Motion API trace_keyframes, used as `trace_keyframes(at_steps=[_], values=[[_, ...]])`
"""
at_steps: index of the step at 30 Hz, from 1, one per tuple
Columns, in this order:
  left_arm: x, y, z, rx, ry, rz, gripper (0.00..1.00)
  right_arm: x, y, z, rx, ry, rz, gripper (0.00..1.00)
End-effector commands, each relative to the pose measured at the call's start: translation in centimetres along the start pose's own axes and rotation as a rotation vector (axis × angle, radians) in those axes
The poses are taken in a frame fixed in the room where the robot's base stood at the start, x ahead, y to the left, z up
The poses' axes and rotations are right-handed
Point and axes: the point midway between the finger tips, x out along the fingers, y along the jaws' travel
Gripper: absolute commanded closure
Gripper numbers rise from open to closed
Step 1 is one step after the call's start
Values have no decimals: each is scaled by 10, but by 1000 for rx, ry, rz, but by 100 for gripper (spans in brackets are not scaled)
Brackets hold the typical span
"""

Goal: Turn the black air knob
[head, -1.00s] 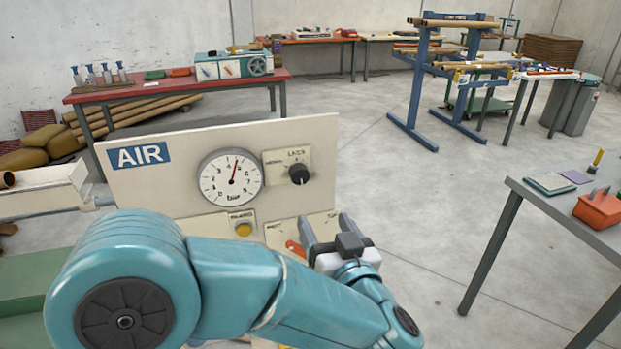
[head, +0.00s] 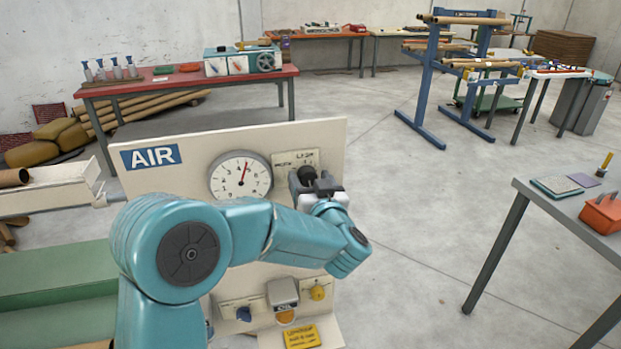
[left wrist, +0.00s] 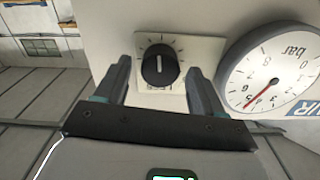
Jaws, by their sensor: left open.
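The black air knob (head: 307,174) sits on a cream plate on the panel marked AIR (head: 200,184), right of the round bar gauge (head: 240,177). In the left wrist view the knob (left wrist: 160,66) shows whole, with a white pointer line standing about upright. My left gripper (head: 313,178) is in front of the knob. Its open fingers (left wrist: 158,85) stand one on each side of the knob in the wrist view, with gaps between. Whether the fingertips reach the knob's depth is unclear. My right gripper is not in view.
A grey table (head: 560,205) stands at the right. The floor between is clear.

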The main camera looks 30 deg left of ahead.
Motion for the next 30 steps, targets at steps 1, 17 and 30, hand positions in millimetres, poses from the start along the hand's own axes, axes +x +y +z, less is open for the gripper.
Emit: trace_keyframes(at_steps=[1, 17, 30], values=[[1, 0, 0, 0, 0, 0, 31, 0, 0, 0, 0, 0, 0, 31], [1, 0, 0, 1, 0, 0, 87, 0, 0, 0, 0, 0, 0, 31], [1, 1, -4, 167, -1, 1, 87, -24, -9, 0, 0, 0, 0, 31]])
